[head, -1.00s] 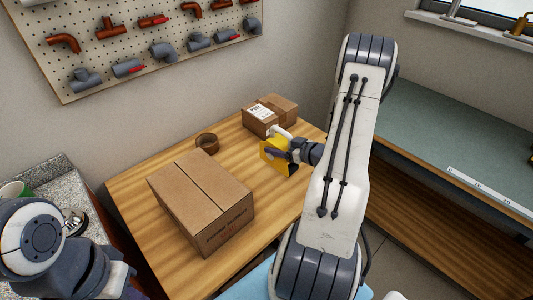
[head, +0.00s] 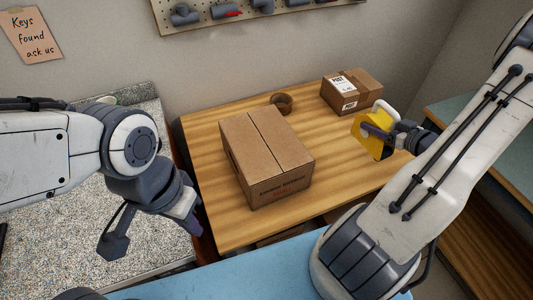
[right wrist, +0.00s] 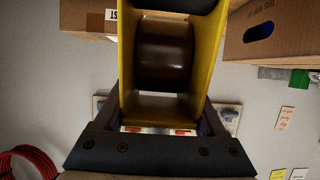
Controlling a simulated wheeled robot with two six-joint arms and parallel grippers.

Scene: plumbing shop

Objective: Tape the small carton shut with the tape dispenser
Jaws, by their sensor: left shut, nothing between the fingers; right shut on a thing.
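A plain brown carton (head: 267,150) with a seam along its closed top and printing on its front side stands on the wooden table. No tape shows on the seam. A smaller brown carton with white labels (head: 362,97) stands behind it to the right. My right gripper (head: 388,137) is shut on the yellow tape dispenser (head: 362,145), held right of the plain carton. The dispenser (right wrist: 212,70) and its brown roll (right wrist: 165,52) fill the middle of the right wrist view. My left gripper (head: 194,218) is shut and empty, left of the table; its fingertips are partly hidden.
A loose brown tape roll (head: 281,103) lies on the wooden table (head: 215,140) behind the plain carton. A speckled grey counter (head: 140,250) is at the left. A pegboard (head: 250,18) with pipe fittings hangs on the wall. The table's front right is clear.

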